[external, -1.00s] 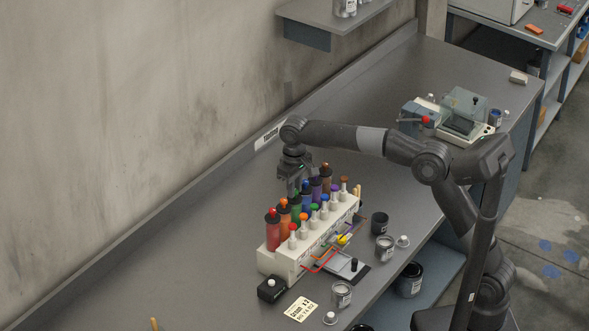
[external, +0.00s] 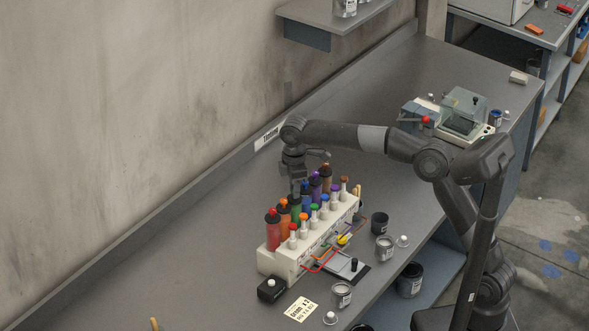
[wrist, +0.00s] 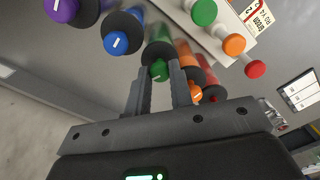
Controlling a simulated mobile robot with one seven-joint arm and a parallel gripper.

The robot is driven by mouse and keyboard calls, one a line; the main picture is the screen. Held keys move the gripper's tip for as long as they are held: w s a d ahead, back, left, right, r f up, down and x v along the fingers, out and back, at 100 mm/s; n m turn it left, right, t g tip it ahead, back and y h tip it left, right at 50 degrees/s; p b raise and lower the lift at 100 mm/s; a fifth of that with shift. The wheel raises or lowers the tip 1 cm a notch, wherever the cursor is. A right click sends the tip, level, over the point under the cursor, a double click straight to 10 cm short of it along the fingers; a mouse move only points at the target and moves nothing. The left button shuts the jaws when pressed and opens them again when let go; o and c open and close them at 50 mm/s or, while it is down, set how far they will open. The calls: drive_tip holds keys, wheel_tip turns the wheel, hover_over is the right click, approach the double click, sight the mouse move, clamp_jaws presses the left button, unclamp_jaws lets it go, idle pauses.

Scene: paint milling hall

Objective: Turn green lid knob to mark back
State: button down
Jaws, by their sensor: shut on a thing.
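The green lid knob (wrist: 158,71) sits on a dark lid atop the green bottle (wrist: 158,53), between my fingertips in the wrist view. My gripper (wrist: 159,82) is shut on this knob from above. In the external view the green bottle (external: 296,211) stands in the row in the white rack (external: 284,264), and my gripper (external: 299,188) covers its top. A small pale mark shows on the knob; its exact direction is hard to read.
Blue (wrist: 115,43), purple (wrist: 63,9) and orange (wrist: 196,95) lid knobs stand close by in the same row. A parallel row of smaller coloured caps, including a green one (wrist: 204,12), runs along the rack front. Bare bench lies between rack and wall.

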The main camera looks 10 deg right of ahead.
drive_tip(key=shift+n, duration=2.1)
drive_tip(key=c, duration=1.3)
unclamp_jaws()
wheel_tip(320, 180, up, 11)
drive_tip(key=shift+f, duration=0.1)
